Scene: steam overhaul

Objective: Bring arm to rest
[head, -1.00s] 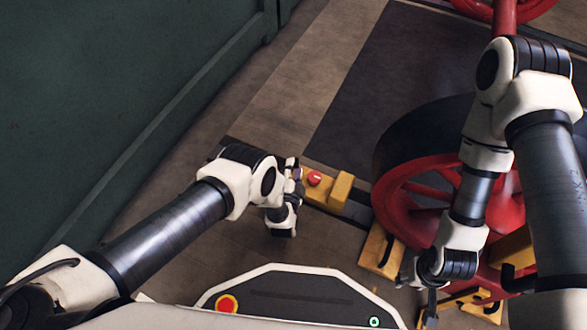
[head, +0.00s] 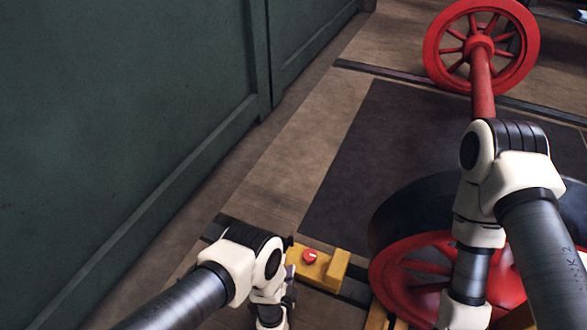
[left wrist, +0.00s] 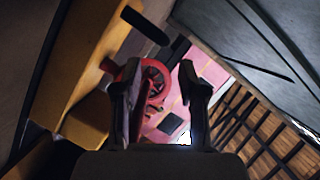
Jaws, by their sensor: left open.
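My left arm comes in from the lower left of the head view. Its wrist is near the bottom centre, beside a yellow block with a red button (head: 309,256); the fingers are mostly hidden there. In the left wrist view my left gripper (left wrist: 160,95) is open, with its two dark fingers apart and nothing between them. Beyond the fingers a red spoked wheel (left wrist: 155,84) shows. My right arm hangs at the right of the head view, in front of a large red wheel; its gripper is below the picture edge.
A red wheelset with a far wheel (head: 482,47) and a near wheel (head: 412,275) stands at the right. A dark green panelled wall (head: 120,110) runs along the left. A dark mat (head: 385,150) on the brown floor is clear in the middle.

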